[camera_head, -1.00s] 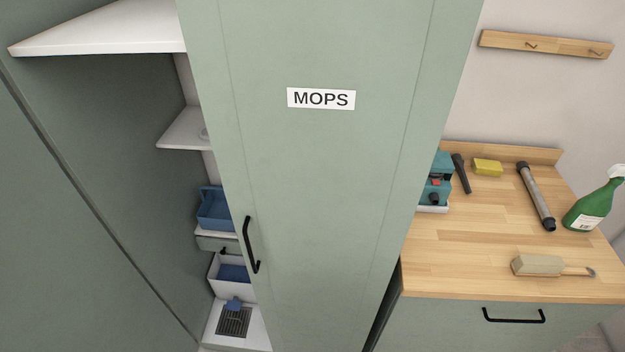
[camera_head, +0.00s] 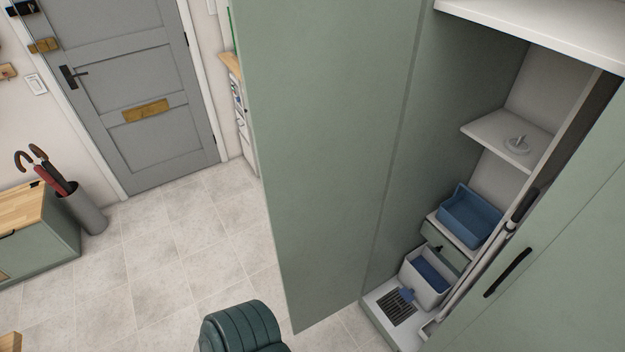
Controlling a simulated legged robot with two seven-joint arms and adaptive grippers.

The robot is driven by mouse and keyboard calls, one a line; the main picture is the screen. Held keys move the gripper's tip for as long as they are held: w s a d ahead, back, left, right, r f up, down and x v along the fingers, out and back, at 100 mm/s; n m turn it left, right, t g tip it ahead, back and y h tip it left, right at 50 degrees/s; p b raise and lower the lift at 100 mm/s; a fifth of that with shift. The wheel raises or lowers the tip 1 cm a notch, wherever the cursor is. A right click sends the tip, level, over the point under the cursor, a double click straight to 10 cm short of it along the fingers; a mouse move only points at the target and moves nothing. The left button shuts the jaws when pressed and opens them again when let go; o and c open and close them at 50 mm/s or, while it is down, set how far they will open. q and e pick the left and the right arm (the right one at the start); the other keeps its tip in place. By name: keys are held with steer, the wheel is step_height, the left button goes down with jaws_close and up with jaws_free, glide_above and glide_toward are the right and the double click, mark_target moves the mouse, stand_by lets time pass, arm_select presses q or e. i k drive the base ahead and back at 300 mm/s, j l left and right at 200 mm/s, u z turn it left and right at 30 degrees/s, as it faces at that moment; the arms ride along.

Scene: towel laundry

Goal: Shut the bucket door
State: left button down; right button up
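A tall green cabinet door (camera_head: 330,150) stands wide open at the left of the cabinet. No label shows on the face I see, so I cannot read whether it is the bucket door. A second green door (camera_head: 570,250) with a black handle (camera_head: 510,272) is partly open at the right. Between them the inside shows a white bucket (camera_head: 425,285) with something blue in it, low down, and a blue bin (camera_head: 470,217) on a shelf above. Neither of my grippers is in view.
A mop pole (camera_head: 485,265) leans inside near the right door. A dark green ribbed, padded object (camera_head: 243,325) is at the bottom, near the open door's lower edge. Tiled floor (camera_head: 190,260) is clear at the left, before a grey door (camera_head: 140,90) and an umbrella stand (camera_head: 85,208).

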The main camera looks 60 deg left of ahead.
mark_target(324, 81)
steer(key=j+z, duration=0.1)
steer(key=j, duration=0.3)
steer(key=k+j, duration=0.1)
steer(key=j, duration=0.3)
steer(key=k+j+z, duration=0.15)
steer(key=j, duration=0.7)
steer(key=k+j+z, duration=0.15)
steer(key=j, duration=0.25)
steer(key=k+j+z, duration=0.1)
steer(key=j, duration=0.3)
steer(key=k+j, duration=0.1)
steer(key=j, duration=0.25)
steer(key=z, duration=0.05)
